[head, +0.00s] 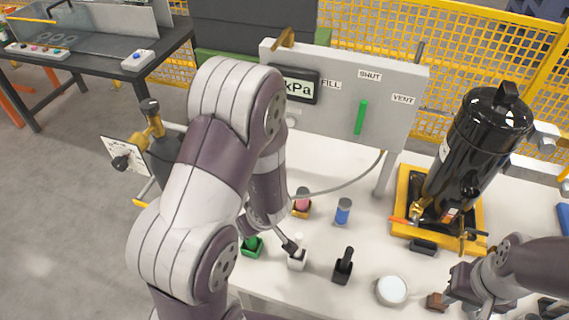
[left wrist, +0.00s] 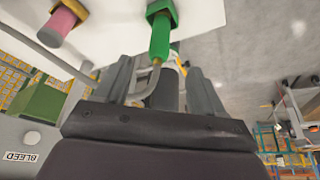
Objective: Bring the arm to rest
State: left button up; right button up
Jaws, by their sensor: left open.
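My left arm fills the left middle of the head view, elbow high and forearm pointing down over the white bench top; its gripper is mostly hidden there behind the forearm. In the left wrist view my left gripper (left wrist: 160,82) is open, its fingers apart. A green-handled piece (left wrist: 160,38) shows just beyond them, and a bent metal rod and a dark cylinder show between them; I cannot tell if they touch. The green piece also stands on the bench in the head view (head: 252,246). My right gripper (head: 468,286) is low at the right, near a small brown block (head: 437,301); its jaws are unclear.
A black tank (head: 478,150) stands on a yellow base (head: 480,233) at the right. A grey panel (head: 336,105) rises behind the bench. Pink (head: 302,198), blue (head: 343,211) and black (head: 344,266) pieces and a round white-topped container (head: 392,290) stand on the bench.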

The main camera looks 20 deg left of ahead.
pick_arm(q)
jog(key=s+d+r+m+h, duration=0.1)
jog(key=d+m+h, duration=0.3)
jog(key=d, duration=0.3)
jog(key=s+r+m+g, duration=0.1)
jog(key=s+r+m, duration=0.2)
jog(key=r+m, duration=0.5)
notch_tip(320, 180, up, 2)
jog(key=shift+d+r, duration=0.1)
jog(key=shift+d, duration=0.25)
